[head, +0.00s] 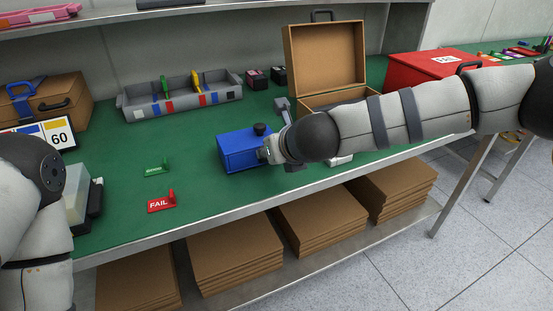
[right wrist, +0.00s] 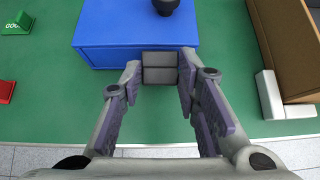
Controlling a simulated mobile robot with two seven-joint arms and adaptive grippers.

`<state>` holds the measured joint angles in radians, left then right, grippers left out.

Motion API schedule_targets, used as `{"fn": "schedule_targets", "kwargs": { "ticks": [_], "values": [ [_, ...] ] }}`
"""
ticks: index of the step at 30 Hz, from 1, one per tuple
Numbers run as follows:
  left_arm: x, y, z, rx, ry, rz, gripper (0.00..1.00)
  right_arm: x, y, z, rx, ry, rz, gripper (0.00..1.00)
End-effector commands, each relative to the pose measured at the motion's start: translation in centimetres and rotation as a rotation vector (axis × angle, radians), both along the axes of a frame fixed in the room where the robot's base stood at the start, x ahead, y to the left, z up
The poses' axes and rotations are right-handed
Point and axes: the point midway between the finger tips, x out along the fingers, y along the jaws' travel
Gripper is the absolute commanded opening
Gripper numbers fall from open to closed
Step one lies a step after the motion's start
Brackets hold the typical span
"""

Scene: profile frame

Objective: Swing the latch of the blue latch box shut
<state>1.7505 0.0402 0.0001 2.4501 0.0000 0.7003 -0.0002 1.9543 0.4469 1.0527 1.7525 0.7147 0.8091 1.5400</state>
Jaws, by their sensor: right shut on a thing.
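The blue latch box (head: 238,153) sits on the green bench top, with a black knob (head: 259,129) on its lid. It also shows at the top of the right wrist view (right wrist: 120,30). A grey two-part latch (right wrist: 159,76) is at the box's near side in that view. My right gripper (right wrist: 160,64) is shut on the latch, one finger on each side of it. In the head view, my right wrist hides most of the latch and that end of the box. My left arm shows at the left edge; its gripper is out of view.
A red FAIL tag (head: 161,205) and a green tag (head: 157,170) stand left of the box. A grey divided tray (head: 180,110) is behind. An open brown case (head: 325,60) stands behind my right arm. The bench's front edge is close to the box.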

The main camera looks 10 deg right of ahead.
Motion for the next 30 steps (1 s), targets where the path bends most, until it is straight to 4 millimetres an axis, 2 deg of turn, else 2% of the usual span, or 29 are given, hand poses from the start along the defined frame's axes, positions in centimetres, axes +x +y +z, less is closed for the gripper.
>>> {"fn": "schedule_targets", "kwargs": {
  "ticks": [12, 27, 28, 30],
  "values": [
    [-2.2, 0.0, -2.0, 0.000, 0.082, 0.000, 0.40, 2.0, 0.6, 0.0, -0.080, 0.288, -0.002, 0.02],
    [-3.0, 0.0, -2.8, 0.001, 0.111, 0.000, 0.40, 2.4, 0.7, 0.5, -0.111, 0.385, -0.002, 0.02],
    [-3.0, 0.0, -2.8, 0.001, 0.111, 0.000, 0.40, 2.4, 0.7, 0.5, -0.111, 0.385, -0.002, 0.34],
    [-3.0, 0.0, -2.8, 0.001, 0.111, 0.000, 0.40, 2.4, 0.7, 0.5, -0.112, 0.385, -0.002, 0.50]
  ]
}}
